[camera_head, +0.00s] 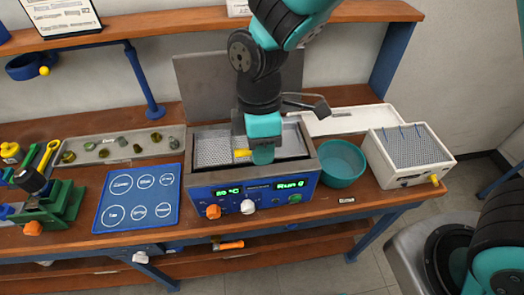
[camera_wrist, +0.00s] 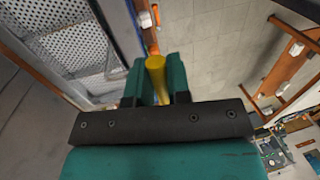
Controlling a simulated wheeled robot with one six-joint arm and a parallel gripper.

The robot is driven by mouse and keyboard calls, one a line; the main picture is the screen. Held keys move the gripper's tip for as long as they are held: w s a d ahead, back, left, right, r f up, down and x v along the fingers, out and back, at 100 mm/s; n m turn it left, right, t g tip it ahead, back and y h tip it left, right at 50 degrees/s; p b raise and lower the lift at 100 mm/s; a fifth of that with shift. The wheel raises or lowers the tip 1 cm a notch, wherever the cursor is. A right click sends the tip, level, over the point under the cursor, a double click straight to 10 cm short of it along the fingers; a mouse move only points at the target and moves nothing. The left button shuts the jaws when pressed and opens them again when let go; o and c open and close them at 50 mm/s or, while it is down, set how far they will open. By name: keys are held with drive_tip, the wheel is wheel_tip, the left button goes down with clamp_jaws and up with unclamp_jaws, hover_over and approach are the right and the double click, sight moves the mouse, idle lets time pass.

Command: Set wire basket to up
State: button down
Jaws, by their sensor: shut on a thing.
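The wire basket (camera_head: 213,149) is a grey metal mesh tray inside the open bath unit (camera_head: 215,193), which has a blue front panel. The mesh also shows at the upper left of the wrist view (camera_wrist: 75,48). A yellow handle (camera_head: 242,153) shows beside my gripper (camera_head: 262,155) over the bath. In the wrist view my gripper (camera_wrist: 156,82) is shut on this yellow handle (camera_wrist: 155,68), with a teal finger on each side. My arm hides part of the bath, and I cannot tell the basket's exact height.
The bath's grey lid (camera_head: 205,88) stands raised behind. A teal bowl (camera_head: 341,165) and a white box with a mesh top (camera_head: 407,152) are to the right. A blue mat (camera_head: 138,198) and a green fixture (camera_head: 52,205) are to the left.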

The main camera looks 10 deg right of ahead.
drive_tip(key=shift+a+r, duration=0.1)
drive_tip(key=c, duration=1.1)
unclamp_jaws()
drive_tip(key=w+r+b, duration=0.2)
drive_tip(key=w+r, duration=0.1)
drive_tip(key=r, duration=1.4)
drive_tip(key=shift+w+b, duration=0.15)
drive_tip(key=shift+b, duration=0.2)
drive_tip(key=s+d+f+m+t+y+b, duration=0.2)
drive_tip(key=s+d+f+m+y+b, duration=0.2)
drive_tip(key=s+d+f+m+b, duration=0.2)
drive_tip(key=s+d+f+m, duration=0.2)
drive_tip(key=s+f+m, duration=0.2)
drive_tip(key=s+f, duration=0.2)
drive_tip(key=shift+s+d+f+m, duration=0.2)
drive_tip(key=shift+s+m, duration=0.1)
drive_tip(key=shift+s, duration=0.5)
